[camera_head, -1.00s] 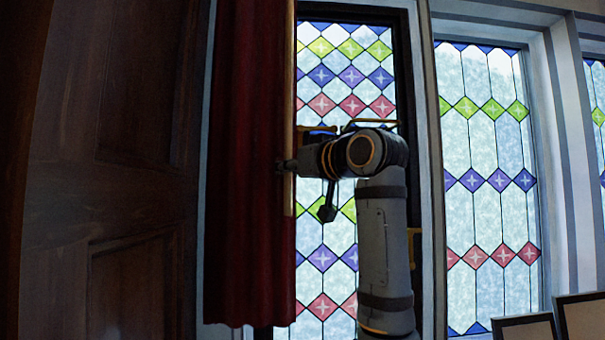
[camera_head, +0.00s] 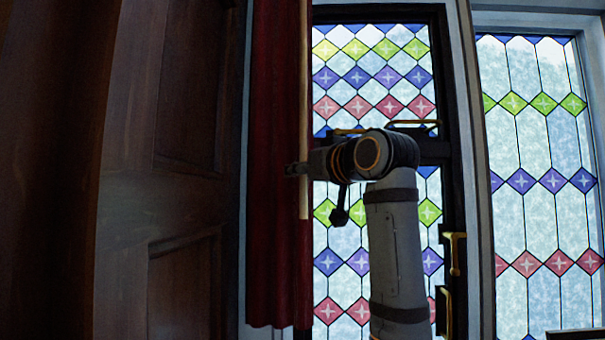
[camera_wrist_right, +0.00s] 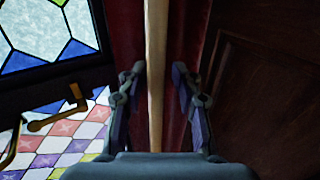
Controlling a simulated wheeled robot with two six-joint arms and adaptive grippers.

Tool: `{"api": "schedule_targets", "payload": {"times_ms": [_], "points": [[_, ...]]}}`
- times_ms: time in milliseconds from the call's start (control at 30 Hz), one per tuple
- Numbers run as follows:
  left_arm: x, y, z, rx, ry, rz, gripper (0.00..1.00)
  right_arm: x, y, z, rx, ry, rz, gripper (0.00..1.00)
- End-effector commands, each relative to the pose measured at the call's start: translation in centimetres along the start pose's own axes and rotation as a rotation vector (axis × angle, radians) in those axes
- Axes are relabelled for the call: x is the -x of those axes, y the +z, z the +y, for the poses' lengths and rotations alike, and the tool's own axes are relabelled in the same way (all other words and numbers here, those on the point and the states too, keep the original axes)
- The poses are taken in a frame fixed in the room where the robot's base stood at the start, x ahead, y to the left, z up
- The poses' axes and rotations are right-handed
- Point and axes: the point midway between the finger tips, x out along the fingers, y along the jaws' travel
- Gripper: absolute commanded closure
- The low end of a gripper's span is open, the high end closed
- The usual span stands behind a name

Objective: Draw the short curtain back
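The dark red short curtain (camera_head: 272,250) hangs in narrow folds between a dark wooden panel and the stained-glass window. A pale upright rod (camera_head: 303,90) runs along its window-side edge. My right gripper (camera_head: 298,169) reaches in from the right at mid-height of the rod. In the right wrist view, the rod (camera_wrist_right: 156,60) stands between the two fingers of my right gripper (camera_wrist_right: 158,78). The fingers are apart, with curtain cloth (camera_wrist_right: 124,30) showing between them and the rod. My left gripper is out of view.
The dark wooden panel (camera_head: 180,180) stands close on the left. The stained-glass window (camera_head: 385,90) has a dark frame and a brass handle (camera_head: 455,252). A second window (camera_head: 540,150) is farther right.

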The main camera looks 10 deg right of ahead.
Motion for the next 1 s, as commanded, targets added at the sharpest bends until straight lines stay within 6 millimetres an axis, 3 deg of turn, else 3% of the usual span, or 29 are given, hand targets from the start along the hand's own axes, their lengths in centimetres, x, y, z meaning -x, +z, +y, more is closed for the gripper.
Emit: {"api": "schedule_targets", "payload": {"times_ms": [367,800,1000], "points": [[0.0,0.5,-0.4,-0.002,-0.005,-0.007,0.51,0.7,-0.1,0.1,0.0,0.003,0.002,0.63],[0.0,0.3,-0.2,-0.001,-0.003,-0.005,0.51,10.3,-0.1,0.0,0.002,0.003,0.005,0.63],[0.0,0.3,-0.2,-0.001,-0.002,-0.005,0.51,12.1,-0.1,-0.1,0.001,0.002,0.003,0.63]]}}
